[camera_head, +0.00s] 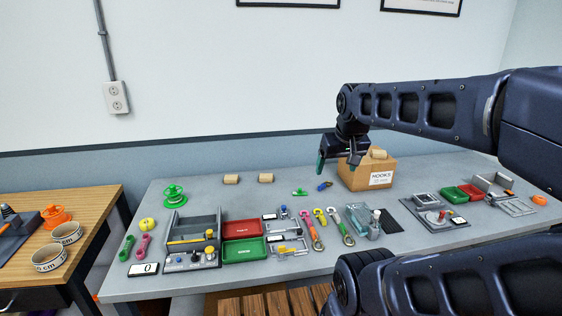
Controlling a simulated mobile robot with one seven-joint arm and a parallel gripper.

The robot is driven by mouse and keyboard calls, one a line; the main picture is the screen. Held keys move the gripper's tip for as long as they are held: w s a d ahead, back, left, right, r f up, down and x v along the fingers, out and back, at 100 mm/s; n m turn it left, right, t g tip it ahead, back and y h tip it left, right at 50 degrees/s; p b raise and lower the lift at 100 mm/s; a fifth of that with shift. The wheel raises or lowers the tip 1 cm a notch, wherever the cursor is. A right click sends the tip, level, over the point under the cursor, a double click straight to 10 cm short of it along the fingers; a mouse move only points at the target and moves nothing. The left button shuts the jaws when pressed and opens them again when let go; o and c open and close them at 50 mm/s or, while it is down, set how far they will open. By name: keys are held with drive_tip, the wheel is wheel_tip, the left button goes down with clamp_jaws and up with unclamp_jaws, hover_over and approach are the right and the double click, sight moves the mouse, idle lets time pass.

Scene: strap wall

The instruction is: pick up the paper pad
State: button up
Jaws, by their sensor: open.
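I cannot make out the paper pad for certain in this view. A flat dark rectangle (393,219) lies on the grey table right of the middle, but I cannot tell what it is. My gripper (336,164) is open, fingers pointing down, above the back part of the table. Nothing shows between its fingers. It is just left of and partly in front of a cardboard box marked HOOKS (380,180). My arm reaches in from the right and hides part of the wall and the right front of the table.
A red tray (243,228) and a green tray (243,250) lie left of the middle, beside a grey bin (192,222). Several coloured straps with hooks (318,232) lie near the middle. The back left of the table has free room.

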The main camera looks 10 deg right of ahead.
drive_tip(key=w+r+n, duration=0.2)
drive_tip(key=w+r, duration=0.1)
drive_tip(key=w, duration=0.4)
drive_tip(key=n+g+h, duration=0.4)
drive_tip(key=n+g, duration=0.2)
drive_tip(key=n, duration=0.8)
hover_over(264, 175)
drive_tip(key=a, duration=0.2)
wheel_tip(264, 175, down, 32)
drive_tip(key=shift+s+a+f, duration=0.1)
drive_tip(key=shift+a+f, duration=0.05)
drive_tip(key=shift+w+x, duration=0.15)
drive_tip(key=shift+x, duration=1.1)
drive_tip(key=shift+w+x, duration=0.15)
drive_tip(key=shift+x, duration=1.15)
drive_tip(key=c, duration=1.1)
